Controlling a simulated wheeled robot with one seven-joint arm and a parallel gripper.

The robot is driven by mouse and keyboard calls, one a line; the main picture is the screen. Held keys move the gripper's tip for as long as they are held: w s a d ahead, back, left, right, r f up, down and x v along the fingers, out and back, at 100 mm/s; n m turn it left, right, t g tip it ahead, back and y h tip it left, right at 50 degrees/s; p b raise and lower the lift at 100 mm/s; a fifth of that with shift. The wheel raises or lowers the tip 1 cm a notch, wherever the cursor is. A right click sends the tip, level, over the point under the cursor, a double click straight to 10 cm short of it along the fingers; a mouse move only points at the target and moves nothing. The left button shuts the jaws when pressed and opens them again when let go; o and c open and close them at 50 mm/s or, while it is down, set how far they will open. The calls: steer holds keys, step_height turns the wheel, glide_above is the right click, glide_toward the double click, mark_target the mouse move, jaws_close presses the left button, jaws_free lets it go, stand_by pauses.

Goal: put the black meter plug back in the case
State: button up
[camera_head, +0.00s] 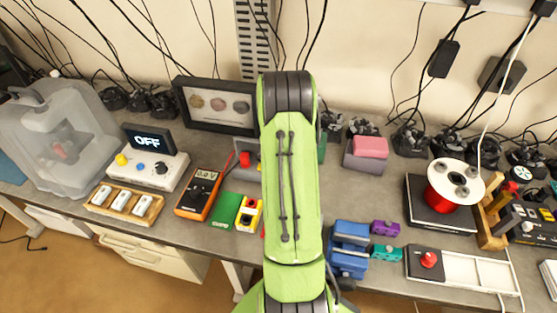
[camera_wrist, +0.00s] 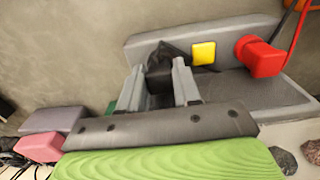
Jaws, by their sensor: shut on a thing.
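In the wrist view, the black meter plug (camera_wrist: 160,82) is between the two grey fingers of my gripper (camera_wrist: 158,76), which is shut on it. The grey case (camera_wrist: 262,92) lies around and behind it, with a low back wall and a yellow square on that wall. The plug is at the left part of the case; whether it touches the case floor is hidden by the fingers. A red plug (camera_wrist: 262,58) with a red lead sits at the case's right part. In the head view, my arm hides the gripper, the black plug and most of the case (camera_head: 254,146).
The orange meter (camera_head: 198,192) stands left of the case, with a green block (camera_head: 226,210) and a yellow thing (camera_head: 249,214) beside it. A framed display (camera_head: 214,105) stands behind. A grey block with a pink top (camera_head: 368,148) is to the right.

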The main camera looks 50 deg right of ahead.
steer(key=shift+f, duration=0.25)
stand_by(0.3)
steer(key=o, duration=1)
steer(key=shift+o, duration=0.2)
step_height(320, 180, up, 16)
steer(key=shift+p, duration=0.45)
steer(key=shift+f, duration=0.1)
